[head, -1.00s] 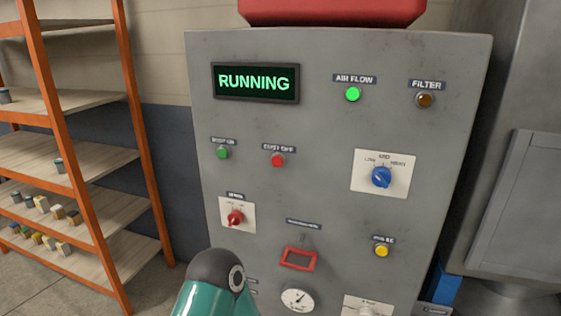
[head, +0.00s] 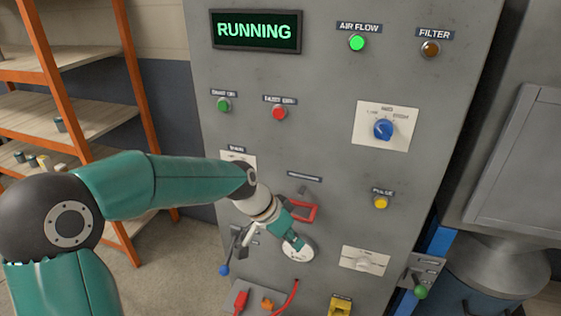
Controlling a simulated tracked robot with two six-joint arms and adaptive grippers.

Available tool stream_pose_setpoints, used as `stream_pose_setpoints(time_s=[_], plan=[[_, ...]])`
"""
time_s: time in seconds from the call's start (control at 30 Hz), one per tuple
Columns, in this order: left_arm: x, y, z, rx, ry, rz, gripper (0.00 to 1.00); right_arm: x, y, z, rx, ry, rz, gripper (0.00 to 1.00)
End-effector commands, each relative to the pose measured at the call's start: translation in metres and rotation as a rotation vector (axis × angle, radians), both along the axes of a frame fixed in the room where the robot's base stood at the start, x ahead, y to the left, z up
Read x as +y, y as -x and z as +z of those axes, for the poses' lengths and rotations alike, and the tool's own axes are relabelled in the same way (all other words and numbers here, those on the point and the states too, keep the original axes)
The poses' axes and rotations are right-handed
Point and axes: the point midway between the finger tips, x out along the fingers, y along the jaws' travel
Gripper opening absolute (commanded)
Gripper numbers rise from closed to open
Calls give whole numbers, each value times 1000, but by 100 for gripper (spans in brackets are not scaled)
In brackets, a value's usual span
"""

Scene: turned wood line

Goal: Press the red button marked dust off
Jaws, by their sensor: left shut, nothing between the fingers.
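The red button (head: 279,113) is a small round button on the upper left of the grey control panel (head: 330,90), under a dark label that is too blurred to read fully. A green button (head: 223,105) sits to its left. My left gripper (head: 299,244) is shut and empty. It points down to the right in front of the lower panel, well below the red button and apart from it, over a white gauge (head: 296,256). My arm partly hides a red knob's plate. My right gripper is out of view.
The display (head: 256,31) reads RUNNING, and the green air flow lamp (head: 357,43) is lit. A blue selector knob (head: 383,129), a yellow button (head: 381,203) and a red frame (head: 303,212) are on the panel. A lever with a blue ball (head: 224,270) stands low left.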

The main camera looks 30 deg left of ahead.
Motion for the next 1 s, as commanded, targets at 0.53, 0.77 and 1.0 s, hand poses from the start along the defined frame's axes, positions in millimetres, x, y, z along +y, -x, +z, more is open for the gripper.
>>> stream_pose_setpoints(time_s=[0.53, 0.77, 1.0], plan=[[64, 47, 254, -506, -60, 96, 0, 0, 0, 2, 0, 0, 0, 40], [65, 50, 261, -522, -62, 101, 0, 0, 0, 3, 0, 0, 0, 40], [65, 49, 260, -521, -61, 100, 0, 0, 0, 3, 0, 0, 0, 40]])
